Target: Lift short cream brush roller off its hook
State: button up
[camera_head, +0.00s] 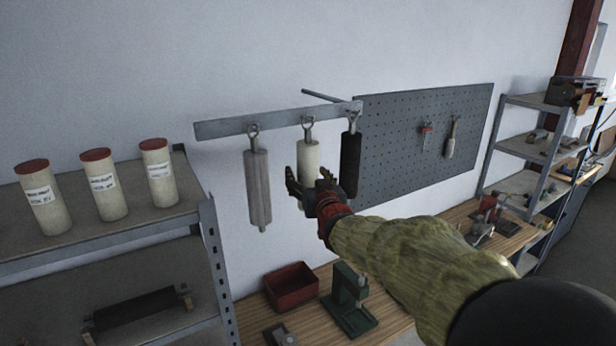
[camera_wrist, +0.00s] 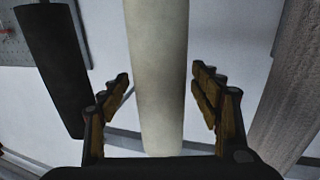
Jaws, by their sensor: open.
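The short cream brush roller (camera_head: 308,158) hangs by its top loop from the middle hook of a grey wall rail (camera_head: 228,126). My gripper (camera_head: 312,188) is at the roller's lower part, which it partly hides in the head view. In the wrist view the cream roller (camera_wrist: 158,70) stands between the two open fingers of my gripper (camera_wrist: 162,105), with a visible gap on each side. I cannot tell how deep the roller sits between the fingers.
A grey roller (camera_head: 257,188) hangs left of the cream one and a black roller (camera_head: 350,163) hangs close on its right. A shelf (camera_head: 150,222) with cream canisters (camera_head: 104,185) stands at left. A red bin (camera_head: 291,287) and a green device (camera_head: 350,298) stand on the bench below.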

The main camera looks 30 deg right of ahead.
jog(key=shift+c, duration=1.1)
jog(key=c, duration=1.1)
jog(key=shift+c, duration=0.9)
jog(key=o, duration=0.8)
jog(key=c, duration=0.7)
